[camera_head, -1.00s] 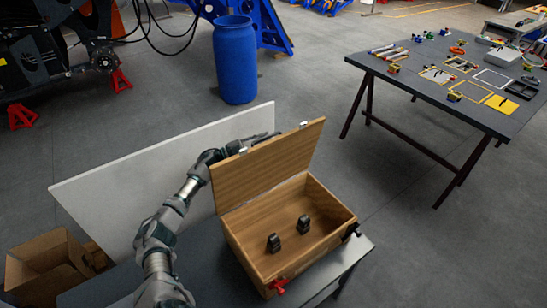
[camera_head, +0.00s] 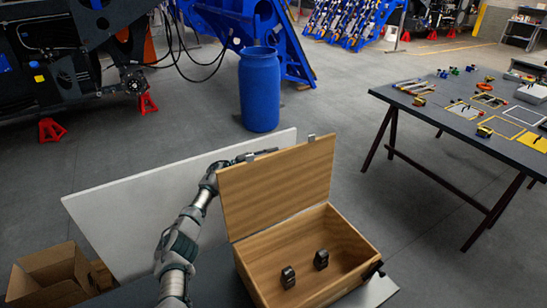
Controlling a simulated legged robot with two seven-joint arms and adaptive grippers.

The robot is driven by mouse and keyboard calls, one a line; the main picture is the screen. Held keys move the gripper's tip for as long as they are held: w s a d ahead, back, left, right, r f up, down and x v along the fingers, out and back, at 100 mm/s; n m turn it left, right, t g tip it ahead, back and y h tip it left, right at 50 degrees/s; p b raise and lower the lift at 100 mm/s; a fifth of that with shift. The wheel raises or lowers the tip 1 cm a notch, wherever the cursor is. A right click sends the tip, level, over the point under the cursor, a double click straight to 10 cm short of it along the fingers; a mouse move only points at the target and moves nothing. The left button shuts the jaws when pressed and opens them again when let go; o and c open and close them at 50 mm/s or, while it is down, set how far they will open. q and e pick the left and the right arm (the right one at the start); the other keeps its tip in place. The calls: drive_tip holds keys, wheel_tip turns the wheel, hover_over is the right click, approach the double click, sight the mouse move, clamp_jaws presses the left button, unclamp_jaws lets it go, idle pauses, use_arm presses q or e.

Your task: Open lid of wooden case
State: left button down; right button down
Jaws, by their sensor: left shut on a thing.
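The wooden case (camera_head: 256,276) stands on a grey table, with its inside in view. Its lid (camera_head: 277,187) is raised and stands roughly upright along the far side. Two small dark objects (camera_head: 321,260) sit inside on the case floor. My left arm comes in from the lower left and reaches behind the lid. My left gripper (camera_head: 257,155) is at the lid's upper left edge, shut on the lid; its fingertips are partly hidden behind it.
A white panel (camera_head: 130,213) stands behind the case. A cardboard box (camera_head: 48,272) is at the lower left. A blue barrel (camera_head: 259,90) stands on the floor beyond. A table with tools (camera_head: 465,128) is at the right, with clear floor between.

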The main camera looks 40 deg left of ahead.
use_arm(q)
drive_tip(key=shift+s+d+f, duration=0.1)
drive_tip(key=shift+d, duration=0.25)
drive_tip(key=c, duration=1.5)
unclamp_jaws()
drive_tip(key=shift+a, duration=0.1)
drive_tip(key=shift+s+a, duration=0.1)
drive_tip(key=shift+a, duration=0.1)
drive_tip(key=v, duration=1.1)
drive_tip(key=shift+s+f, duration=0.15)
drive_tip(key=shift+f, duration=0.05)
drive_tip(key=shift+a, duration=0.15)
